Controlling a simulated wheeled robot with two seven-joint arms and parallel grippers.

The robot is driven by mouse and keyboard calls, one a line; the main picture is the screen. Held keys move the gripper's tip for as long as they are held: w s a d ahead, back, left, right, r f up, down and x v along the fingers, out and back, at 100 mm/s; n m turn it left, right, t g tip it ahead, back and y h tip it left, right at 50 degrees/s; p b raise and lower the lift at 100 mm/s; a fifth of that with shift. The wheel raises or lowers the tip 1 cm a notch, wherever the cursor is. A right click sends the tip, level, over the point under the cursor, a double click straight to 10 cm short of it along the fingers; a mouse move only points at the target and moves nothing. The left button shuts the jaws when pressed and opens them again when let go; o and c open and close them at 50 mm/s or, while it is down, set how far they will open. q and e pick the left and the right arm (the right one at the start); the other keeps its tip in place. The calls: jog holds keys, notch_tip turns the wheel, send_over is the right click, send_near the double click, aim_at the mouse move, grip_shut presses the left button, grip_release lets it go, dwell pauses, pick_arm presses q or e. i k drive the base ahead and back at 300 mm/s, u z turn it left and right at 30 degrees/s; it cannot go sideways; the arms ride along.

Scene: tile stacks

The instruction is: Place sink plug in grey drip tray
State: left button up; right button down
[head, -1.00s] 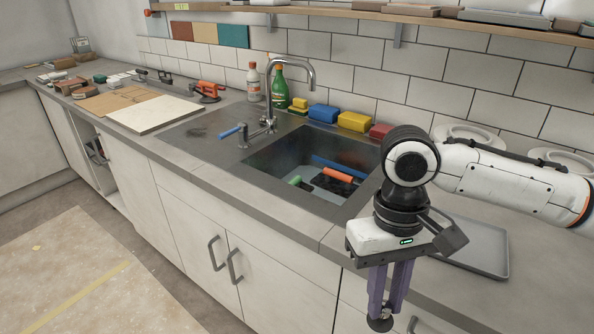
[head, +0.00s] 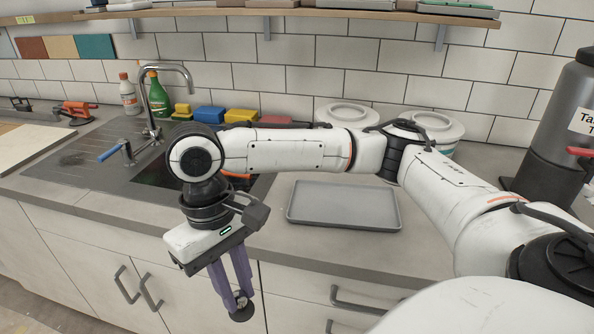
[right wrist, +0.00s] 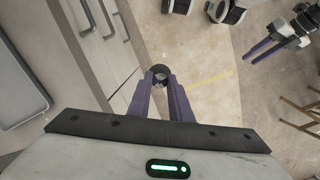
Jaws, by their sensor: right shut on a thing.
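The sink plug (head: 242,312), a small dark disc, is held between the purple fingertips of my right gripper (head: 240,298). The gripper points down and is in front of the cabinet fronts, below the counter edge. In the right wrist view the plug (right wrist: 160,71) shows as a dark round piece between the fingertips. The grey drip tray (head: 345,213) lies flat and empty on the counter, to the right of and above the gripper in the head view. The tray's edge also shows at the left of the right wrist view (right wrist: 22,75). My left gripper is not in the head view.
The sink is left of the tray, partly hidden by my right arm, with a tap (head: 152,100) behind. Cabinet handles (head: 125,284) stick out below the counter.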

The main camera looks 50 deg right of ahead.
aim_at(343, 206)
jog(key=u, duration=0.75)
jog(key=k, duration=1.05)
jog(key=z, duration=1.2)
jog(key=i, duration=1)
